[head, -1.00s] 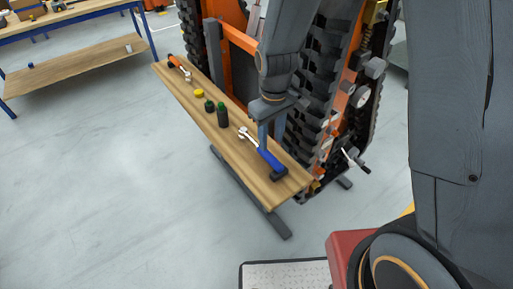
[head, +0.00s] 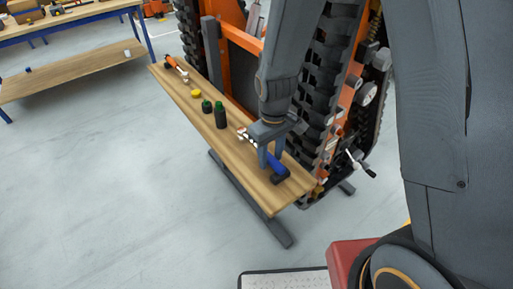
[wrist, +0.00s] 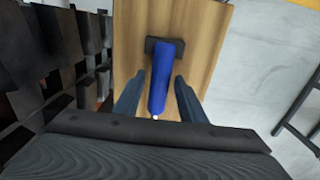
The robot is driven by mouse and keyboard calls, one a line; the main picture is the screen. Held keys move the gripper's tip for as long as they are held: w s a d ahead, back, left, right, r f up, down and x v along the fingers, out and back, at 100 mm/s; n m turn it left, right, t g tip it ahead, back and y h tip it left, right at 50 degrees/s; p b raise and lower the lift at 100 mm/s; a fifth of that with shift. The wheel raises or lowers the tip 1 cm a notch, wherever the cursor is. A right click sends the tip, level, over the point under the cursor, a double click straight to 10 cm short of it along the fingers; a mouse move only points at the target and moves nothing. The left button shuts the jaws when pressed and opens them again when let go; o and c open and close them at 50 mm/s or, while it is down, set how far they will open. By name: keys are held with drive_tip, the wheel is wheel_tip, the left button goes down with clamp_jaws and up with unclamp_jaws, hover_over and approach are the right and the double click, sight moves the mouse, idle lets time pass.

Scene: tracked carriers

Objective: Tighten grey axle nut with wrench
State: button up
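A wrench with a blue handle (head: 276,163) lies on the narrow wooden bench (head: 225,153). Its metal head (head: 242,135) points away to the upper left, and its handle end is at a black block (head: 281,175). My gripper (head: 268,160) is over the handle, pointing down. In the wrist view, my gripper (wrist: 159,85) is open, with one finger on each side of the blue handle (wrist: 162,78) and a visible gap on both sides. I cannot make out the grey axle nut on the tracked carrier (head: 330,100).
The carrier's track and a crank handle (head: 362,165) are close to the right. Open floor (head: 110,190) lies to the left.

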drive_tip(key=shift+c, duration=0.3)
clamp_jaws()
drive_tip(key=shift+r+p, duration=2.9)
drive_tip(key=shift+r, duration=0.65)
